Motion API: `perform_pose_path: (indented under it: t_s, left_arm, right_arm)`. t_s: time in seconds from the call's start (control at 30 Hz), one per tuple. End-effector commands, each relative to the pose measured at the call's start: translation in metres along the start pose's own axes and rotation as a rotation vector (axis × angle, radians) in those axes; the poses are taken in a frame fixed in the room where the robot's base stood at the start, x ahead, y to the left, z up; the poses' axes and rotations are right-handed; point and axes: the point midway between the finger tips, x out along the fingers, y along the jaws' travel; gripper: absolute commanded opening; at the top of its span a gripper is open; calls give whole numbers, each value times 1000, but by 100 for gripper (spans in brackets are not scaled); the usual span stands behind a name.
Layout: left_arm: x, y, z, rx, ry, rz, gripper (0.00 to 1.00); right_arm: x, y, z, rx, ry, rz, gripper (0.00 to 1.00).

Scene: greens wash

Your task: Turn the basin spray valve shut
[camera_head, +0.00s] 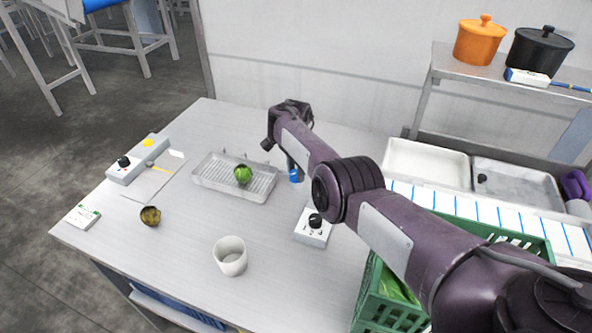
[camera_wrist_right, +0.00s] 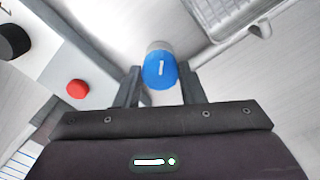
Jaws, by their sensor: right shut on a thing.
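The spray valve has a blue knob (camera_head: 296,176) that shows beside the wire-edged tray in the head view. In the right wrist view the blue knob (camera_wrist_right: 160,72) has a white mark on its face, and a pale grey body shows behind it. My right gripper (camera_head: 293,168) reaches down over the knob, with one finger on each side of it, and is shut on it. The arm hides part of the valve in the head view. My left gripper is not in view.
A wire tray (camera_head: 210,181) with a green vegetable (camera_head: 243,175) stands left of the gripper. A control box (camera_head: 312,236) with a black knob is close by. A white cup (camera_head: 230,256) and a green crate (camera_head: 364,299) stand nearer.

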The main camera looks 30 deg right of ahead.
Motion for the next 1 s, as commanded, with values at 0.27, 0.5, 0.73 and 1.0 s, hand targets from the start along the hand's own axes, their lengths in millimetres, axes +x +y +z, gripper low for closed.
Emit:
perform_pose_path:
  t_s: [0.27, 0.5, 0.73, 1.0]
  left_arm:
    - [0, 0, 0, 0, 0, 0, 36]
    - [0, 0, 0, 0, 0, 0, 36]
    - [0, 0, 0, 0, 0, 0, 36]
    - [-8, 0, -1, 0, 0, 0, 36]
  right_arm:
    - [0, 0, 0, 4, 0, 0, 13]
    - [0, 0, 0, 3, 0, 0, 57]
    - [-1, 0, 0, 2, 0, 0, 57]
    - [-35, -1, 0, 2, 2, -3, 57]
